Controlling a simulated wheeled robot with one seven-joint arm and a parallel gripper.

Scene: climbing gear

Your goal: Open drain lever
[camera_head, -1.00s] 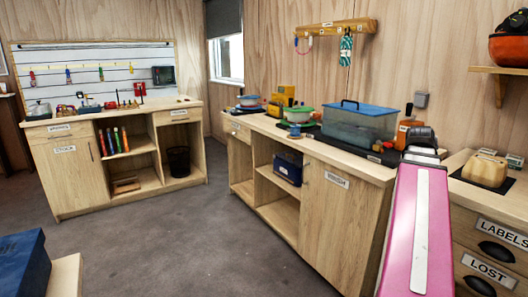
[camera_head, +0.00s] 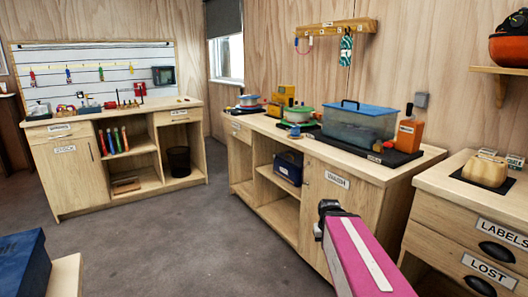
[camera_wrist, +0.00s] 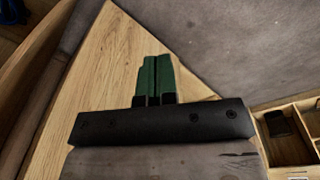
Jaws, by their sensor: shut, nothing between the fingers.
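A clear tank with a blue lid (camera_head: 358,120) stands on a black tray (camera_head: 395,156) on the wash counter. Small fittings show low at the tank's right front, too small for me to pick out a drain lever. The fingers cannot be made out there. In the wrist view my gripper (camera_wrist: 156,60) shows two green fingers shut together with nothing between them, over a pale wooden surface (camera_wrist: 120,55).
An orange bottle (camera_head: 409,135) stands right of the tank. Bowls (camera_head: 298,114) and yellow boxes are to its left. A drawer unit (camera_head: 470,225) stands on the right. The grey floor (camera_head: 190,240) is clear. Wooden compartments (camera_wrist: 290,150) show at the wrist view's right.

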